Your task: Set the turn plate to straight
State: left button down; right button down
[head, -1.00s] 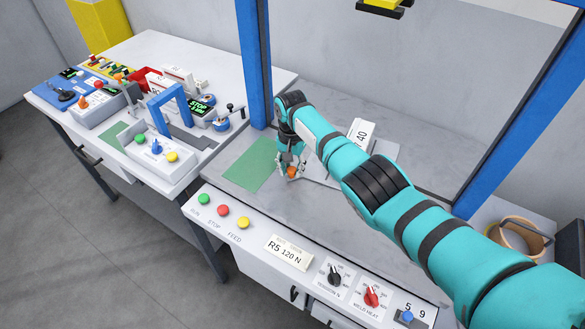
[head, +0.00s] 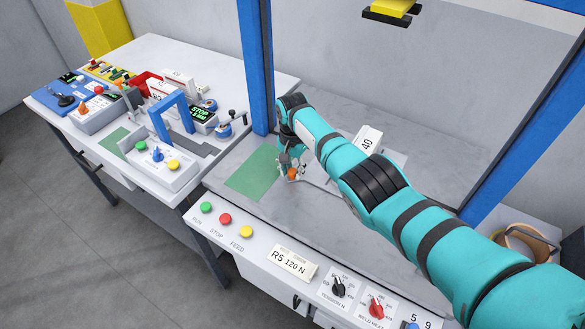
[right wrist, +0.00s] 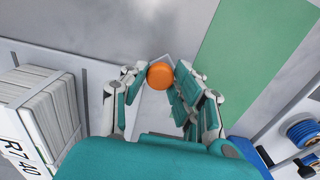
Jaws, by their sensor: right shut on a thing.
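An orange round knob (head: 292,174) stands above the grey machine table. It also shows in the right wrist view (right wrist: 160,75), on the end of a pale grey plate (right wrist: 156,108), which I take to be the turn plate. My right gripper (head: 291,171) points down at the knob, and its fingers (right wrist: 160,82) are shut on it from both sides. My arm hides most of the plate in the head view, and my fingers and wrist cover part of it in the wrist view, so its exact angle is hard to tell. My left gripper is not in view.
A newspaper stack labelled 40 (head: 368,141) stands behind my arm; in the wrist view it reads R7 40 (right wrist: 38,115). A green mat (head: 254,172) lies left of the gripper. Blue posts (head: 252,65) frame the table. A control bench (head: 185,50) stands at left.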

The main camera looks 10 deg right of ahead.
jog(key=c, duration=1)
grip_release()
jog(key=shift+w+r, duration=0.15)
jog(key=shift+w, duration=0.15)
jog(key=shift+s, duration=0.1)
notch_tip(320, 180, up, 12)
jog(key=shift+f, duration=0.1)
jog(key=shift+a, duration=0.1)
